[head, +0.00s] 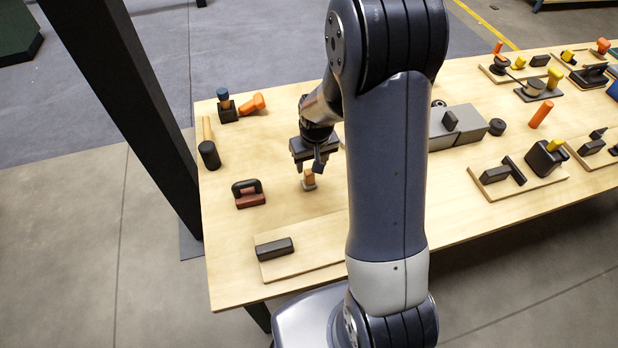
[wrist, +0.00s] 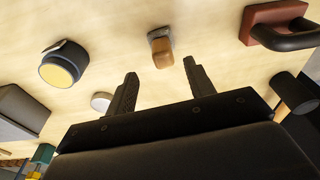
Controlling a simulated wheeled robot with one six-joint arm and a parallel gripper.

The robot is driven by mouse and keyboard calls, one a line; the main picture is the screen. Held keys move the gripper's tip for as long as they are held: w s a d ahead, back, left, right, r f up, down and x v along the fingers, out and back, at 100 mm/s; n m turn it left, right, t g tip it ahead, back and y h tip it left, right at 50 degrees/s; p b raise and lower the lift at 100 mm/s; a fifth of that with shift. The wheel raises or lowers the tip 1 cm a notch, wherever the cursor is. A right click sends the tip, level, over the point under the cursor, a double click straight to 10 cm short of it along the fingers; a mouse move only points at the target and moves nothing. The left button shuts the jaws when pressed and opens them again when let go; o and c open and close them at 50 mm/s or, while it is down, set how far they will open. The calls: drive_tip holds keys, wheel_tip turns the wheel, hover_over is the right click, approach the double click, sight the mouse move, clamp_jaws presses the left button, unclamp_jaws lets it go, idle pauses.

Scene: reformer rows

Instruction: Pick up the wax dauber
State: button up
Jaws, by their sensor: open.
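A small piece with an orange-brown wooden handle and a pale grey base, which I take to be the wax dauber (head: 309,176), stands on the wooden table below my gripper (head: 311,167). In the wrist view the dauber (wrist: 161,50) lies just beyond the gap between the fingertips of my gripper (wrist: 160,72), roughly centred. My gripper is open and empty, its fingers pointing down close over the dauber. I cannot tell whether either finger touches it.
A red block with a black handle (head: 249,194) stands to the left. A board with a black bar (head: 274,248) lies nearer me. A black-headed mallet (head: 209,155) lies by the left edge. In the wrist view, a black cylinder with a yellow face (wrist: 62,66) stands left of the dauber.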

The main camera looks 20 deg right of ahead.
sight(309, 171)
drive_tip(key=shift+w+a+f+p, duration=0.1)
drive_tip(key=shift+f+p, duration=0.1)
drive_tip(key=shift+f, duration=0.75)
drive_tip(key=shift+w+a+f+p, duration=0.1)
drive_tip(key=shift+w+f+p, duration=0.05)
drive_tip(key=shift+f, duration=0.8)
drive_tip(key=shift+w+a+f+p, duration=0.1)
drive_tip(key=shift+f+p, duration=0.1)
drive_tip(key=shift+f, duration=0.75)
drive_tip(key=c, duration=1.1)
